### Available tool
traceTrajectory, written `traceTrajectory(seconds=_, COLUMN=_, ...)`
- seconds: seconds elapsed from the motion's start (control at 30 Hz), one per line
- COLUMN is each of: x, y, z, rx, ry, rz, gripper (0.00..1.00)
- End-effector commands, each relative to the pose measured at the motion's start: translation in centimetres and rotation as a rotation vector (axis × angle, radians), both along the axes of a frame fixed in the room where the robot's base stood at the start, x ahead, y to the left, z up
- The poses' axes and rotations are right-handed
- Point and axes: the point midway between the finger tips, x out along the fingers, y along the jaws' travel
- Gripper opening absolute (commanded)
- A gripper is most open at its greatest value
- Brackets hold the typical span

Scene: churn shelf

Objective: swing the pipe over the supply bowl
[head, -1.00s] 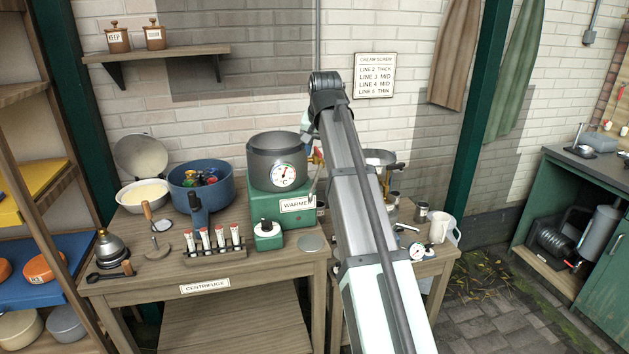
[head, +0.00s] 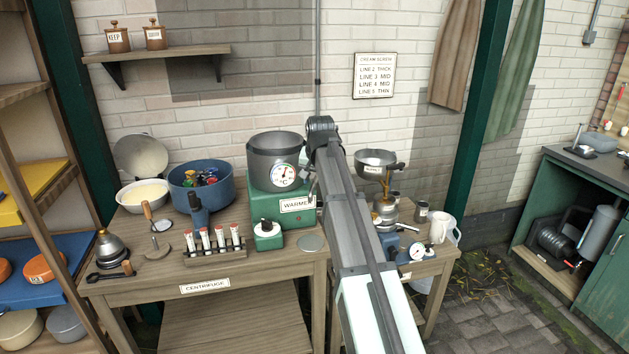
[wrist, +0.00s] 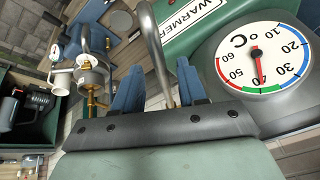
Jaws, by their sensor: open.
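In the wrist view my gripper (wrist: 158,85) has its two blue fingers apart. A bent grey metal pipe (wrist: 153,45) runs between them, and its lower end goes out of sight behind the gripper's dark plate. I cannot tell whether a finger touches it. In the head view my arm hides the gripper. The supply bowl (head: 376,157) is a steel bowl with a label too small to read, on a brass stand right of my arm. It seems to show in the wrist view (wrist: 88,78), left of the fingers.
The grey pot (head: 276,160) with a dial stands on the green warmer (head: 280,205), left of my arm; its dial (wrist: 258,58) is close in the wrist view. A blue pot (head: 200,185), a rack of tubes (head: 214,245) and a white jug (head: 442,228) stand on the tables.

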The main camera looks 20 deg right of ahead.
Motion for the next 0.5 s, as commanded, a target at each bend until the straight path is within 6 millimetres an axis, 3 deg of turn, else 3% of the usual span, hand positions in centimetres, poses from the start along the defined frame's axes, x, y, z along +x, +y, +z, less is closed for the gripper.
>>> traceTrajectory(seconds=0.43, x=0.32, y=-0.03, z=-0.71, rx=0.000, ry=-0.001, rz=0.000, gripper=0.41)
traceTrajectory(seconds=0.5, x=0.32, y=-0.03, z=-0.71, rx=0.000, ry=-0.001, rz=0.000, gripper=0.36)
